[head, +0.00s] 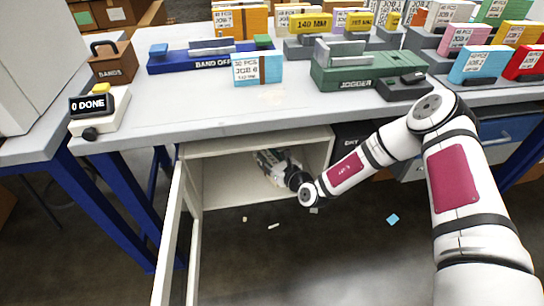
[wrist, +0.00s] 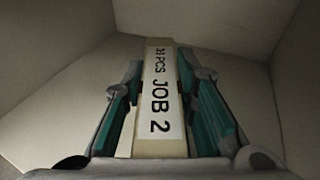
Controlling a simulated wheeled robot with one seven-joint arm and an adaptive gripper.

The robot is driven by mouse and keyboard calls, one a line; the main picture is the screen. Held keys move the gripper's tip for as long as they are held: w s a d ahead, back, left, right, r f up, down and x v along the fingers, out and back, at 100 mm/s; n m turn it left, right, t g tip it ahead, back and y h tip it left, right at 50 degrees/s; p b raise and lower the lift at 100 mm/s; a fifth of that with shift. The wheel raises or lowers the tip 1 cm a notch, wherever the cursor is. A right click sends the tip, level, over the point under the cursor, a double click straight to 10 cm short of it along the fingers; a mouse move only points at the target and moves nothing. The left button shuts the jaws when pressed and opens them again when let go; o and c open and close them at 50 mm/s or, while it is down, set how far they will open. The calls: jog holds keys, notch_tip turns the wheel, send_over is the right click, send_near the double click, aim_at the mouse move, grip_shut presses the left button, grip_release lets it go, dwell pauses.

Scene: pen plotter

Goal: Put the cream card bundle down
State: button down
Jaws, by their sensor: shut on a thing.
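The cream card bundle (wrist: 158,105) has a white label reading "35 PCS JOB 2", as best I can read it. My gripper (wrist: 160,85) is shut on it, with one teal-padded finger on each side. In the head view my gripper (head: 270,160) reaches into an open cream cabinet (head: 225,185) under the table. The bundle is hard to make out there. The wrist view shows pale cabinet walls around the bundle. I cannot tell whether the bundle touches the cabinet floor.
The cabinet door (head: 177,235) stands open at the left. The table edge (head: 250,122) runs above the cabinet. On the table are a blue bundle (head: 258,69), a green jogger (head: 365,70) and a "0 DONE" counter (head: 92,106). Small scraps (head: 392,220) lie on the floor.

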jog(key=shift+f, duration=0.15)
jog(key=c, duration=1.3)
grip_release()
jog(key=shift+s+d+r, duration=0.2)
jog(key=shift+s+d, duration=0.05)
jog(key=p+v, duration=0.3)
jog(key=v, duration=0.8)
jog(key=shift+s+p, duration=0.15)
jog(key=shift+p, duration=0.25)
jog(key=shift+d, duration=0.1)
